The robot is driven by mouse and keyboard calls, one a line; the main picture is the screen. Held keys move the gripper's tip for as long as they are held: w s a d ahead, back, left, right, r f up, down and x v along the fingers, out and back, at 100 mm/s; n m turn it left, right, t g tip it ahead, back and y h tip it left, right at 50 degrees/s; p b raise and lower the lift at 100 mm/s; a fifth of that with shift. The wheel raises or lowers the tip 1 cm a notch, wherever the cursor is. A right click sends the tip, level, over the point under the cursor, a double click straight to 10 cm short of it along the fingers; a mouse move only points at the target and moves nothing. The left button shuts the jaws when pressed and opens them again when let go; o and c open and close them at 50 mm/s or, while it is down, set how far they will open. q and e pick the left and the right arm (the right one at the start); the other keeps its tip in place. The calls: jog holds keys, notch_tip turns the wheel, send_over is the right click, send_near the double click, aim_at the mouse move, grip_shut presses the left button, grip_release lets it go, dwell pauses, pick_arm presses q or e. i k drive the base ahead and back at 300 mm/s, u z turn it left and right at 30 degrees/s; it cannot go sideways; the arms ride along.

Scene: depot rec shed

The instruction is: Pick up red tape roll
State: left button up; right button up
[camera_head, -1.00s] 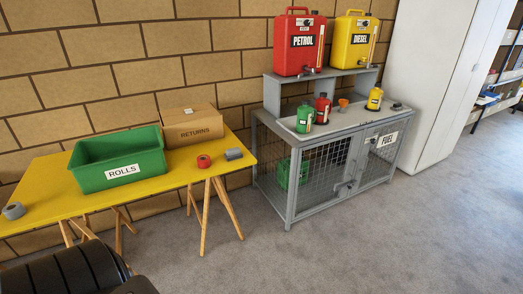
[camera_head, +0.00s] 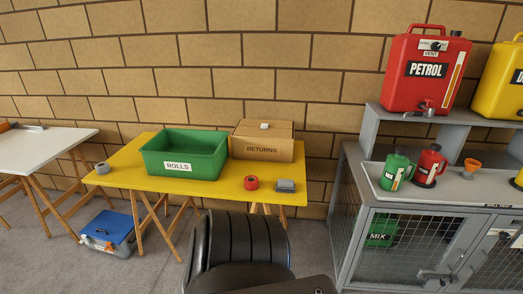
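The red tape roll (camera_head: 251,183) lies on the yellow trestle table (camera_head: 220,191), near its front edge and in front of the cardboard box marked RETURNS (camera_head: 262,146). A grey roll (camera_head: 285,186) sits just to its right, and another grey roll (camera_head: 102,168) is at the table's left end. The green bin marked ROLLS (camera_head: 186,155) stands behind and to the left of the red roll. Neither of my grippers shows in the view.
A grey cage cabinet (camera_head: 350,200) with a petrol can (camera_head: 428,70) and small bottles stands at right. A white table (camera_head: 45,150) is at left, with a blue-lidded box (camera_head: 108,232) on the floor beside it. A black part of mine is at bottom centre.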

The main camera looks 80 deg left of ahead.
aim_at(251, 183)
jog(key=u, duration=0.4)
jog(key=i, duration=0.75)
jog(key=u, duration=1.35)
jog(key=i, duration=0.6)
jog(key=u, duration=0.6)
